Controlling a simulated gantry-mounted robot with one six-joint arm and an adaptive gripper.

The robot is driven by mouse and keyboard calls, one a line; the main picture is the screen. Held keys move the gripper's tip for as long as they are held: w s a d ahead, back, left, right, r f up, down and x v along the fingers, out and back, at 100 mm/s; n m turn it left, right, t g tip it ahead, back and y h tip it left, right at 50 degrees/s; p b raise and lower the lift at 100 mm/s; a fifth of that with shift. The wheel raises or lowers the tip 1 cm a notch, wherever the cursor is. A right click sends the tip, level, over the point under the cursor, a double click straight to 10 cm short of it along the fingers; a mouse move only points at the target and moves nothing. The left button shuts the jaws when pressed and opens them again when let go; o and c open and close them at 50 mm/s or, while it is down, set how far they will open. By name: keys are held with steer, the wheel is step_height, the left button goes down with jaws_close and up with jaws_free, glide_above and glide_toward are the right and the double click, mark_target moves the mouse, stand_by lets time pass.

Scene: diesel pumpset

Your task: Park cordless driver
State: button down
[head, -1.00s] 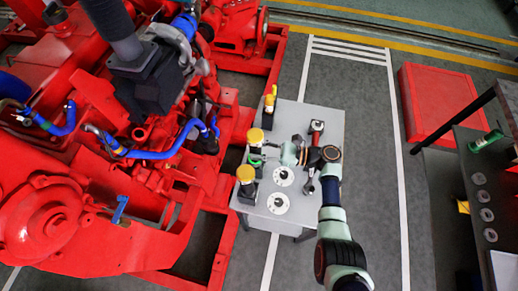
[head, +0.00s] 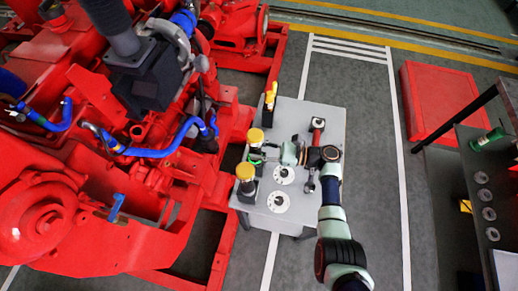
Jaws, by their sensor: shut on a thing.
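My gripper (head: 268,155) reaches left over the grey table from my wrist. It is shut on a small green and dark thing (head: 256,155), which shows only in part. The thing is close to two yellow-topped black units, and I cannot tell whether it touches them. One unit (head: 254,138) stands just behind it and the other (head: 246,174) just in front. It may be the cordless driver, but it is too small and covered to be sure. A yellow tool (head: 270,97) stands upright on a dark base at the table's back left corner.
The red engine frame (head: 215,235) stands close on the left. A dark bench (head: 470,180) and a red platform (head: 440,95) are at the right.

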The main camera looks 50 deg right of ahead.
steer(key=c, duration=0.6)
jaws_free()
steer(key=shift+f, duration=0.1)
steer(key=v, duration=1.2)
